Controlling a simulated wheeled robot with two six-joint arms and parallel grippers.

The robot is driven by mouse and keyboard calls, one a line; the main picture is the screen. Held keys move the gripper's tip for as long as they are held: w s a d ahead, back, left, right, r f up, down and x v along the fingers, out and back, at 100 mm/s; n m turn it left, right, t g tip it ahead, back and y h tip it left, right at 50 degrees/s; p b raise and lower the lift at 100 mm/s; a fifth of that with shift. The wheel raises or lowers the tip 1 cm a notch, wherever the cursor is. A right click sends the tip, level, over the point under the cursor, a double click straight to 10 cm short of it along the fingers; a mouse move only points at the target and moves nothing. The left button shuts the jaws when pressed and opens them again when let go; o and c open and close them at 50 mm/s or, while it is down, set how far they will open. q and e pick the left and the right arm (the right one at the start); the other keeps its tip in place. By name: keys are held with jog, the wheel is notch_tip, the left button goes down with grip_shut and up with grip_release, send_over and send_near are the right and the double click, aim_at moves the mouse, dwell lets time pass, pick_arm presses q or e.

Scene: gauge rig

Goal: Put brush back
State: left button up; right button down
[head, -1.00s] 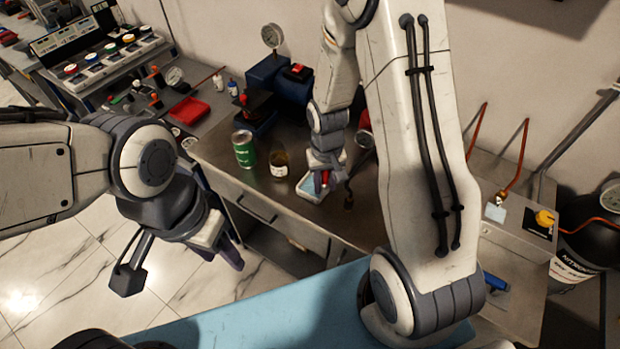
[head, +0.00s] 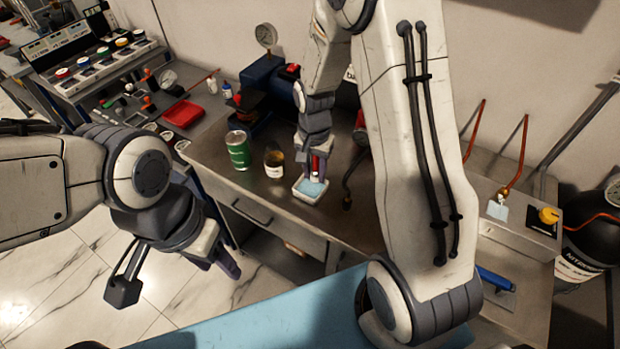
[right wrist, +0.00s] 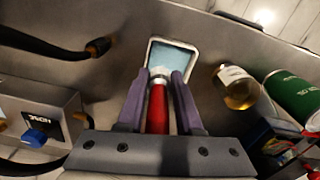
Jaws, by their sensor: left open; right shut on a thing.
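The brush has a red handle and a pale metal collar; it shows in the right wrist view (right wrist: 158,108) and small in the head view (head: 315,165). My right gripper (head: 314,176) is shut on its handle, with a purple finger on each side in the right wrist view (right wrist: 157,88). The brush points at a small white tray (head: 299,199) with a light blue inside, also in the right wrist view (right wrist: 193,56). Its bristle end overlaps the tray; I cannot tell if it touches. My left gripper (head: 224,264) is open and empty, over the floor left of the bench.
A green can (head: 237,150) and an amber jar (head: 274,164) stand left of the tray. A dark hose end (head: 347,203) lies right of it. A red tray (head: 183,113) sits further left. A blue-handled object (head: 496,280) lies at the right.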

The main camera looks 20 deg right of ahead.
aim_at(310, 189)
jog(key=shift+w+a+f, duration=0.4)
jog(key=shift+w+f, duration=0.05)
jog(key=shift+w, duration=0.05)
notch_tip(310, 189, down, 3)
jog(key=shift+f+p, duration=0.15)
jog(key=shift+p, duration=0.35)
jog(key=shift+f, duration=0.3)
jog(key=shift+f, duration=0.15)
jog(key=c, duration=0.8)
grip_release()
jog(key=shift+c, duration=0.2)
